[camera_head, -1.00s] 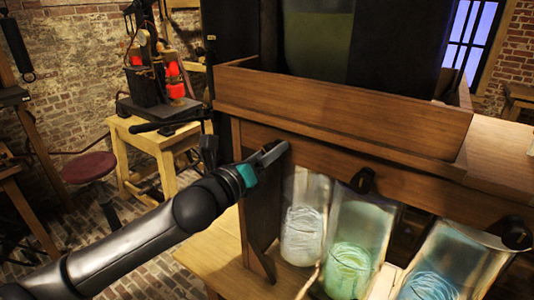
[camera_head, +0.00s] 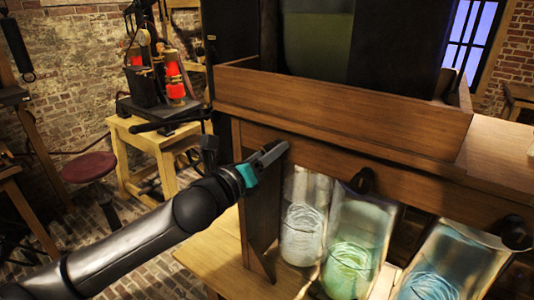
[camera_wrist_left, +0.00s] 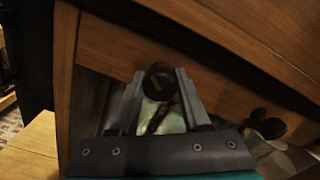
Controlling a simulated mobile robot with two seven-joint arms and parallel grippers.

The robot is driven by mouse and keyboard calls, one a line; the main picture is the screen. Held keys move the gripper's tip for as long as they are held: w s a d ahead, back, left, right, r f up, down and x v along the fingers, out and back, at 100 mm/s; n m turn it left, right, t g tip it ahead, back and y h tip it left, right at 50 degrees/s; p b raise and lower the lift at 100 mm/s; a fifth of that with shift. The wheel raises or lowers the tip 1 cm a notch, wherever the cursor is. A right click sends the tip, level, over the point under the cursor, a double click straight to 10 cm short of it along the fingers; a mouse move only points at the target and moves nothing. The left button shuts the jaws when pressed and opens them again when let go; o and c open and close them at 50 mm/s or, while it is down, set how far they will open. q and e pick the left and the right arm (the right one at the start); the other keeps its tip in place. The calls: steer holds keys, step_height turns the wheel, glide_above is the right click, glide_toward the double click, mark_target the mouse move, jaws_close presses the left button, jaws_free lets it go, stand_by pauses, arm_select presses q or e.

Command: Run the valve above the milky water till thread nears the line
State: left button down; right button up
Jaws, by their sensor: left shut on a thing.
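Three glass jars stand under a wooden trough. The leftmost jar, with milky white water (camera_head: 302,236), has pale coiled thread-like strands; a line on it cannot be made out. My left gripper (camera_head: 276,153) reaches in from the left to the trough's front board, above the milky jar. In the left wrist view its two fingers (camera_wrist_left: 159,84) are shut on a round black valve knob (camera_wrist_left: 159,78), one finger on each side. That valve is hidden behind the gripper in the head view. My right gripper is not in view.
A green-water jar (camera_head: 350,270) and a bluish jar (camera_head: 430,285) stand to the right, below black valves (camera_head: 362,180) and (camera_head: 515,232). The wooden trough (camera_head: 340,108) overhangs them. A small table (camera_head: 150,150) and a red stool (camera_head: 88,167) stand at the left.

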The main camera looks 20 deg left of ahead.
arm_select(q)
steer(key=m+p, duration=0.2)
steer(key=m, duration=0.2)
steer(key=shift+r+p, duration=0.2)
steer(key=shift+p, duration=0.2)
steer(key=m+p, duration=0.1)
steer(key=m, duration=0.1)
steer(key=shift+f+m, duration=0.1)
steer(key=shift+m, duration=0.2)
steer(key=shift+f+m, duration=0.15)
steer(key=shift+m, duration=0.15)
steer(key=shift+r+m+p, duration=0.2)
steer(key=shift+m+p, duration=0.6)
steer(key=shift+p, duration=0.05)
steer(key=shift+m+p, duration=0.3)
steer(key=shift+m, duration=0.2)
steer(key=shift+f+m, duration=0.15)
steer(key=shift+m, duration=0.35)
steer(key=shift+c, duration=1)
jaws_free()
